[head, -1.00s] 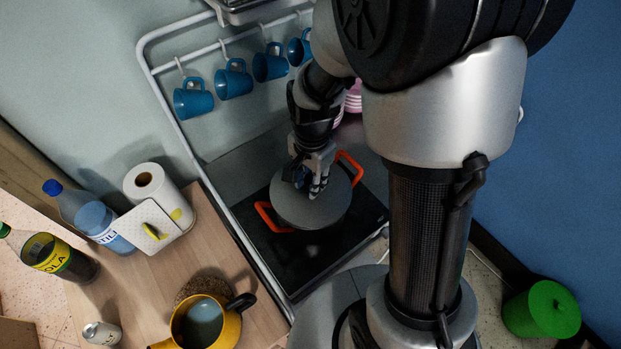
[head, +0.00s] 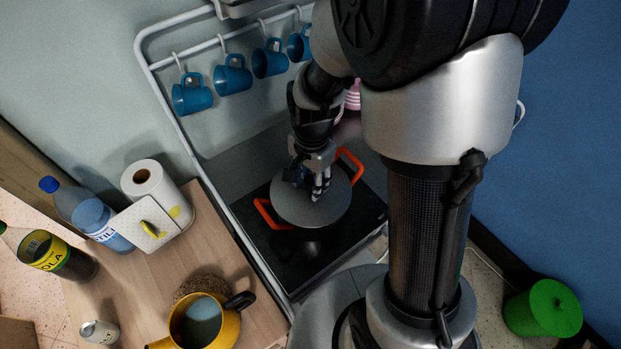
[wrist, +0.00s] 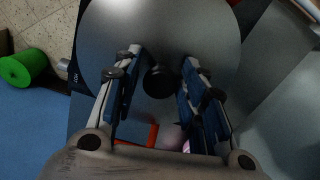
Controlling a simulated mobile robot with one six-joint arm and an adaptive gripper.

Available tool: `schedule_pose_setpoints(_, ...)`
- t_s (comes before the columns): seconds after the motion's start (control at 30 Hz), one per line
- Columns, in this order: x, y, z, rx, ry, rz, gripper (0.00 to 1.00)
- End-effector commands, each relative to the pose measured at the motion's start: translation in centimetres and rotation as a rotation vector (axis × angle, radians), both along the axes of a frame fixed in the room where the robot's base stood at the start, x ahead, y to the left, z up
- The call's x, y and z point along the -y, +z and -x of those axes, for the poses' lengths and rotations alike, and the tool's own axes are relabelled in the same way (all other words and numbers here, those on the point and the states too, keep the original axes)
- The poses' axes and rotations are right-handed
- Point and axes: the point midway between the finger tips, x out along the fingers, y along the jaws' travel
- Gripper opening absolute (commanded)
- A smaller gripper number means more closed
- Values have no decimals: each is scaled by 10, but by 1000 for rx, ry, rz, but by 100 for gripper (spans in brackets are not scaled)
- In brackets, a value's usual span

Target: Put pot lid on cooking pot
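The cooking pot stands on the black stove top; its orange handles (head: 350,160) stick out at both sides, and one shows in the wrist view (wrist: 152,133). The round grey pot lid (head: 298,211) lies over the pot's top and hides its inside; I cannot tell whether it is fully seated. In the wrist view the lid (wrist: 165,30) has a dark round knob (wrist: 159,82). My gripper (wrist: 160,66) is over the lid with one finger on each side of the knob. A gap shows between the fingers and the knob. In the head view my gripper (head: 318,190) points down at the lid.
A wooden counter (head: 140,290) at left holds a yellow pot (head: 205,322), bottles, a can and a paper roll (head: 150,185). Blue mugs (head: 232,76) hang from a rail behind the stove (head: 290,265). Pink dishes (head: 352,98) stand behind my arm. A green bin (head: 542,308) is at right.

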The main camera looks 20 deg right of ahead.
Motion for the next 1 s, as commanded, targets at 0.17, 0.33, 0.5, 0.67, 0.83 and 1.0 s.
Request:
schedule_pose_setpoints(0.17,0,0,0,0,0,0,49)
schedule_pose_setpoints(0.33,0,0,0,0,0,0,49)
schedule_pose_setpoints(0.5,0,7,0,2,0,0,49)
schedule_pose_setpoints(0.67,0,32,-1,7,0,0,49)
schedule_pose_setpoints(0.83,1,70,0,7,-1,0,49)
schedule_pose_setpoints(1.0,1,101,1,4,-1,0,49)
